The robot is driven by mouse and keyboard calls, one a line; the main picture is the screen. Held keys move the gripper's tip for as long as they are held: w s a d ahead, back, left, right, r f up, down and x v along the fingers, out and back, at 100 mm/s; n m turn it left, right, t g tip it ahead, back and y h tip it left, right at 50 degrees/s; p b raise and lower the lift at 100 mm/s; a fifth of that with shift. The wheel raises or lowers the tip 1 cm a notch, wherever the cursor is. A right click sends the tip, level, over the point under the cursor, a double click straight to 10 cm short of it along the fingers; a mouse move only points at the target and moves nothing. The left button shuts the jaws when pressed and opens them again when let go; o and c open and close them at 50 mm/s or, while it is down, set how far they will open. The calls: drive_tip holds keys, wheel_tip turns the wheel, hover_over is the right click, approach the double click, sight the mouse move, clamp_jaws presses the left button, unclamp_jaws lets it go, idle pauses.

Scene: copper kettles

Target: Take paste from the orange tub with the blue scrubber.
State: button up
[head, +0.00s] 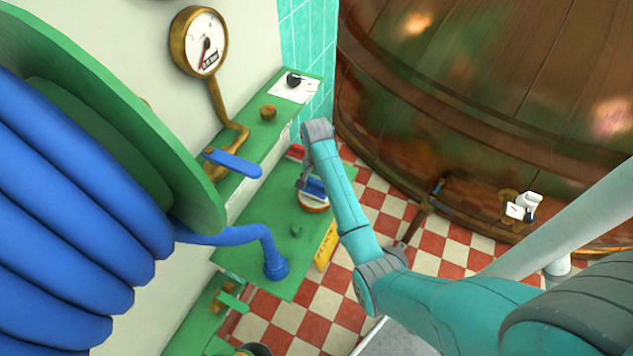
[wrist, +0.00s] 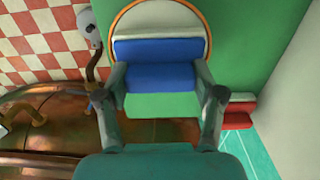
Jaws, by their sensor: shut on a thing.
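The blue scrubber (wrist: 157,76) is held crosswise between the two fingers of my gripper (wrist: 160,82). In the head view my gripper (head: 304,178) is over the green shelf, with the scrubber (head: 316,187) at its tip. The orange tub (head: 314,210) stands on the shelf right under the scrubber. Its orange rim and pale contents also show behind the scrubber in the wrist view (wrist: 207,22). The scrubber covers part of the tub's opening. I cannot tell whether it touches the paste.
A blue lever (head: 232,162) juts out above. The copper kettle (head: 440,110) stands right.

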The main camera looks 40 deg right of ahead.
drive_tip(key=shift+f, duration=0.35)
idle(1.1)
drive_tip(key=shift+r, duration=3.55)
